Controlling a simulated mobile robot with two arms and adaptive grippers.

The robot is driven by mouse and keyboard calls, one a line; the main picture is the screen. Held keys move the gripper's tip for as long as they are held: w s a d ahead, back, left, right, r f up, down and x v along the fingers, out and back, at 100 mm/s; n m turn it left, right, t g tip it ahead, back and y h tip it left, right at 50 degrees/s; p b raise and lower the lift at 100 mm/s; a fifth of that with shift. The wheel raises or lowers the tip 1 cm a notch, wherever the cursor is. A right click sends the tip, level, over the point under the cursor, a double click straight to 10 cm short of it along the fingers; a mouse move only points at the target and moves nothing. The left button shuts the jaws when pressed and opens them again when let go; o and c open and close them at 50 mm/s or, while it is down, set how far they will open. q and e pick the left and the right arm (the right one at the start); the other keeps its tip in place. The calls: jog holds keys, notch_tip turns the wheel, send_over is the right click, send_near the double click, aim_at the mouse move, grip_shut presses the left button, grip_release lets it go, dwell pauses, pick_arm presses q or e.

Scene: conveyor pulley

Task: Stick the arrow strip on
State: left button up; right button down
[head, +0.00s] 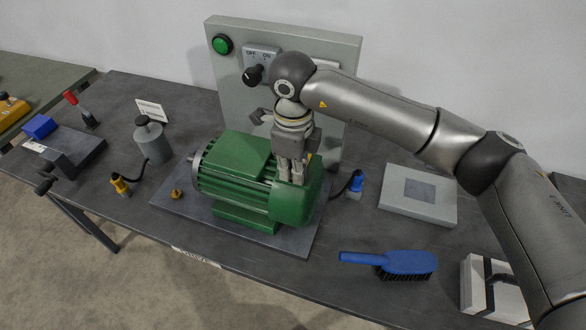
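A green motor (235,175) with cooling fins lies on its side on a grey base plate (180,208) on the dark table. My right gripper (291,180) points down at the right end of the motor, with its fingertips at or just above the green housing. Its fingers look close together, but I cannot tell whether they touch or hold something thin. A small yellow-orange patch shows beside the fingers; I cannot tell what it is. I cannot make out an arrow strip. My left gripper is not in view.
A grey panel (232,85) with a green button and black knob stands behind the motor. The front right tabletop is partly clear.

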jog(key=c, duration=1.6)
grip_release()
jog(key=shift+o, duration=0.2)
jog(key=shift+r, duration=0.3)
notch_tip(320, 180, up, 11)
jog(key=shift+r, duration=0.15)
